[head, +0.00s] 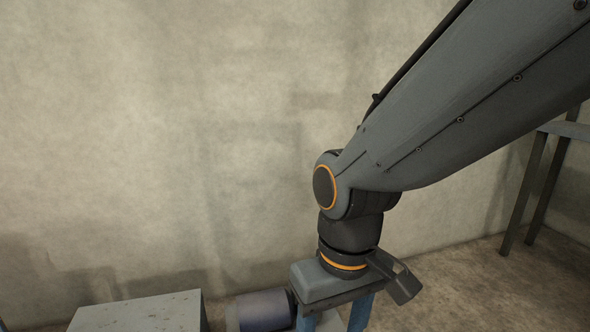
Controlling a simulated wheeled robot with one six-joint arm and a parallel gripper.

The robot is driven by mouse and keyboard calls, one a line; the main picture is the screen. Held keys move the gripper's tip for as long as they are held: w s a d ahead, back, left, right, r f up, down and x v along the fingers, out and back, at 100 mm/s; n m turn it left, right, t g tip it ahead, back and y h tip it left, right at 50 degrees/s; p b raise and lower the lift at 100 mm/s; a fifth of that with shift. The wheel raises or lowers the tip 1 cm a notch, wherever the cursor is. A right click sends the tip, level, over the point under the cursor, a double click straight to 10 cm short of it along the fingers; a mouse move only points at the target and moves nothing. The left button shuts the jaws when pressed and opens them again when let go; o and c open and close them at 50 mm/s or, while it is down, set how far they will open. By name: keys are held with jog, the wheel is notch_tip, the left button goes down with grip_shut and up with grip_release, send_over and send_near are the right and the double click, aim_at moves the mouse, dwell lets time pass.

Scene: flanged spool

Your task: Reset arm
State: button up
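My gripper (335,318) is at the bottom of the head view, pointing down, below my arm's wrist. Its two blue fingers stand apart, but their tips run out of the bottom of the picture. Something pale shows between the fingers, and I cannot tell whether it is a held thing or what lies behind. A dark blue-grey cylinder (262,311), perhaps the flanged spool, lies just left of the fingers. Its lower part is cut off, and I cannot tell whether it touches the gripper.
A grey box-like surface (140,313) stands at the lower left. A metal stand or table (540,175) with legs is at the right edge, behind my arm. A bare concrete wall (150,130) fills the back. The floor (470,285) right of the gripper is clear.

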dwell(0.3)
jog(key=d+r+m+p, duration=0.4)
jog(key=d+r+p, duration=1)
jog(key=p, duration=0.9)
notch_tip(320, 180, up, 3)
jog(key=shift+s+r+m+h, duration=0.15)
jog(key=shift+s+m+h, duration=0.15)
jog(key=shift+s+m, duration=0.1)
